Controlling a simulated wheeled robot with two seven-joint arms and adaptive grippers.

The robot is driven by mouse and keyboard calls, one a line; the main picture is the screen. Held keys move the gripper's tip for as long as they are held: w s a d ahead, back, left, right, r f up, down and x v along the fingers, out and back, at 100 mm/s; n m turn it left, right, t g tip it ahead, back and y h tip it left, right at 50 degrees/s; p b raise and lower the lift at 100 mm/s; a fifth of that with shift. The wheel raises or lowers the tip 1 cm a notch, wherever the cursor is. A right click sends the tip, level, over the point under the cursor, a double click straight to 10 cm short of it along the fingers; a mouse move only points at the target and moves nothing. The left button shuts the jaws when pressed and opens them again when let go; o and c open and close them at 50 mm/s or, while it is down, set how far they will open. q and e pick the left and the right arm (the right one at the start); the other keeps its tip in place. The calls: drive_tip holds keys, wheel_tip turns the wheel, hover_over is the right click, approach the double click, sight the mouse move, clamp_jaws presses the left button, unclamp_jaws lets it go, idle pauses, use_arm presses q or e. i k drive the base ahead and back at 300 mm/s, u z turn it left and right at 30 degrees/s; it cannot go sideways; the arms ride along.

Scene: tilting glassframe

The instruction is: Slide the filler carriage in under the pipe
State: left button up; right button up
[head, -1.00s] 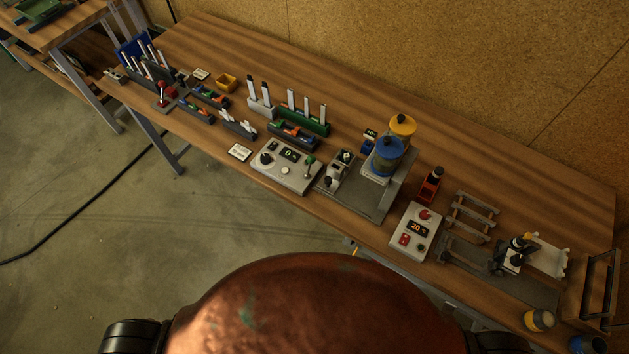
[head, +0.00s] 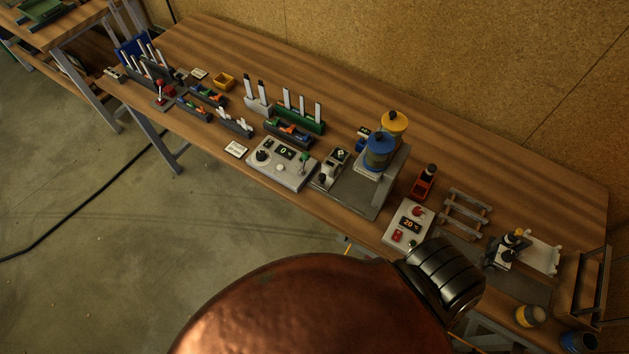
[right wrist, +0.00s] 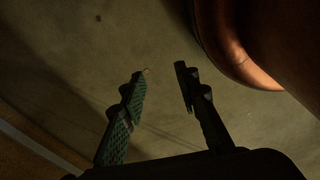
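A filling station with a grey base plate (head: 352,196) stands mid-bench in the head view. It carries a blue pot (head: 379,152) and a yellow-topped pot (head: 395,122). A small white and black unit (head: 333,170) sits at the plate's left side; I cannot tell for certain whether it is the filler carriage. No pipe can be made out clearly at this size. My right gripper (right wrist: 163,82) shows in the right wrist view, open and empty over bare floor, its fingers apart. My left gripper is in no view.
A control box (head: 283,165) reading 0 stands left of the station; another (head: 408,224) reading 20 stands right of it. Wooden racks (head: 466,212), a small clamp device (head: 507,250) and an open frame (head: 585,285) fill the right end. The bench's back strip is clear.

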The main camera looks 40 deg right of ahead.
sight(332, 168)
drive_tip(key=k, duration=0.8)
drive_tip(key=z, duration=1.1)
drive_tip(key=i, duration=0.5)
